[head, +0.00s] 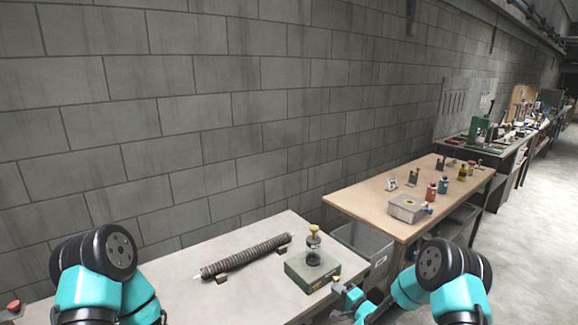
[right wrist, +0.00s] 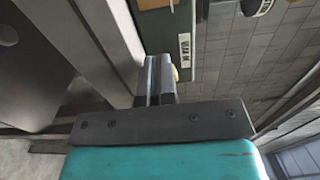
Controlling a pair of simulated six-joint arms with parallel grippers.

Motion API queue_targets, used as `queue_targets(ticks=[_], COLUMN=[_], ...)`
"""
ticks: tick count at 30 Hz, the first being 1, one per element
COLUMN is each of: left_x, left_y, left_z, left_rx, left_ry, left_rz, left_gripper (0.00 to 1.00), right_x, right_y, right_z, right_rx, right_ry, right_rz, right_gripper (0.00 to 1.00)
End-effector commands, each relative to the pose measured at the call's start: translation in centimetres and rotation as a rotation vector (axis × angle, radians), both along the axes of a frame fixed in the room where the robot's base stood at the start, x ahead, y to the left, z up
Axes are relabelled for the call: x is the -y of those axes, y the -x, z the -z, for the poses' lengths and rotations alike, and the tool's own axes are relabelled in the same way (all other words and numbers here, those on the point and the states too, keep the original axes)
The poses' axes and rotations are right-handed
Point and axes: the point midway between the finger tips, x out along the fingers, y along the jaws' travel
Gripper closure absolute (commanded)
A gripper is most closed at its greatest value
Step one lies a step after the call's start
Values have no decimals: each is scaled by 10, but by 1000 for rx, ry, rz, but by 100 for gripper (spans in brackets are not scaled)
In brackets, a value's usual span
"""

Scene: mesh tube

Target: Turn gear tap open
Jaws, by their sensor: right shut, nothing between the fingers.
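The gear tap is a green box (head: 312,270) with a dark round gear part (head: 313,257) and a brass-coloured top (head: 314,232). It stands at the right end of the near pale table. My right gripper (head: 337,288) is just right of the box's front corner in the head view. Its two fingers (right wrist: 155,80) are shut together and empty in the right wrist view. The green box (right wrist: 165,35), with a pale label, shows beyond the fingertips there, apart from them as far as I can tell. My left arm shows at the lower left, but its gripper is out of view.
A dark ribbed tube (head: 245,256) lies on small supports on the near table (head: 190,295), left of the box. A grey bin (head: 362,245) stands between the tables. A wooden table (head: 370,202) with a grey box (head: 407,208) and small parts is behind right. A block wall is at the back.

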Motion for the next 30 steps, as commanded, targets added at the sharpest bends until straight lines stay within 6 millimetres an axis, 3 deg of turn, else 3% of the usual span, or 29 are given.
queue_targets(ticks=[2, 21, 30], left_x=[0, 0, 0], left_y=[0, 0, 0], left_z=[0, 0, 0], left_rx=[0, 0, 0], left_ry=[0, 0, 0], left_rz=[0, 0, 0], left_gripper=[100, 100, 100], right_x=[-9, 28, 30], right_y=[-1, 44, 47], right_z=[-1, -2, -2], right_rx=[3, 5, 5], right_ry=[5, 3, 3], right_rz=[-20, -11, -10], right_gripper=[100, 100, 100])
